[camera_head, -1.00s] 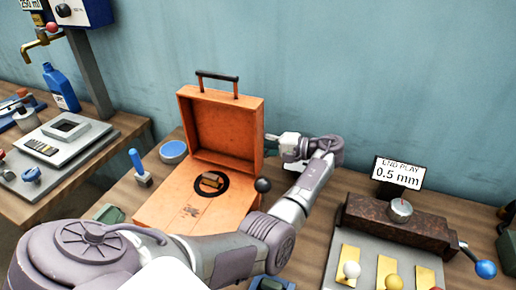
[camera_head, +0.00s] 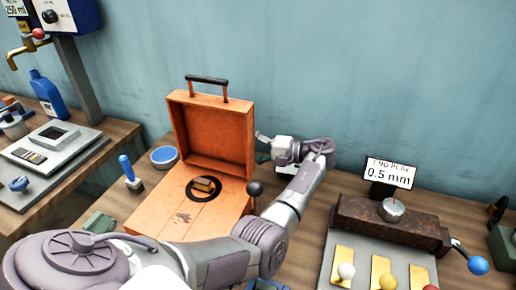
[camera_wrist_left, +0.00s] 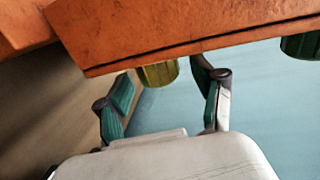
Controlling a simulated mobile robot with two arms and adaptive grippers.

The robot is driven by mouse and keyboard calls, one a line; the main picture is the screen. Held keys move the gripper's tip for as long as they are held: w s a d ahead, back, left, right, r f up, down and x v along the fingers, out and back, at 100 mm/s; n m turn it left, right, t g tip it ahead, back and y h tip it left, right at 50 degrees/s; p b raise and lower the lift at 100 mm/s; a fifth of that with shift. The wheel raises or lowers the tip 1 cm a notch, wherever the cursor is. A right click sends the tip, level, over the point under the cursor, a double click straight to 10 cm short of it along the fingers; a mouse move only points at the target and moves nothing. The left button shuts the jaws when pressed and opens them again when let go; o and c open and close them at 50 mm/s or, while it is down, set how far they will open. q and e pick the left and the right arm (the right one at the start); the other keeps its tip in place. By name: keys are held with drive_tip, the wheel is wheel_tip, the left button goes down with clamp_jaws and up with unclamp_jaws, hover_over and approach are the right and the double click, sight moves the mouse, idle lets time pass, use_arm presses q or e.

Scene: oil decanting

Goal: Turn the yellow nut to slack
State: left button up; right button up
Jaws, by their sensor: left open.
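The yellow nut (camera_wrist_left: 158,75) is a ribbed yellow-olive knob under the edge of the orange case (camera_wrist_left: 150,40) in the left wrist view. My left gripper (camera_wrist_left: 163,92) is open, with one finger on each side of the nut; whether either finger touches it I cannot tell. In the head view, the left gripper (camera_head: 265,142) is just right of the case's raised lid (camera_head: 211,135), partly hidden behind it. The nut is hidden in the head view. My right gripper is in neither view.
A dark green knob (camera_wrist_left: 300,45) sits right of the nut. A black ball-ended lever (camera_head: 254,188) stands at the case's right side. An end-play fixture (camera_head: 385,222) with a 0.5 mm sign (camera_head: 389,173) is farther right. A blue-lidded round tin (camera_head: 164,156) is left of the case.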

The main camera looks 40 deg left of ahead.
use_arm(q)
drive_tip(key=v, duration=1.2)
drive_tip(key=shift+t, duration=0.3)
drive_tip(key=p+x, duration=0.1)
drive_tip(key=x, duration=0.3)
drive_tip(key=s+p+x, duration=0.1)
drive_tip(key=x, duration=0.3)
drive_tip(key=p+x, duration=0.1)
drive_tip(key=x, duration=0.2)
drive_tip(key=shift+s+a+r, duration=0.1)
drive_tip(key=shift+s+a, duration=0.05)
drive_tip(key=shift+s, duration=0.3)
drive_tip(key=shift+s+a, duration=0.15)
drive_tip(key=shift+a, duration=0.5)
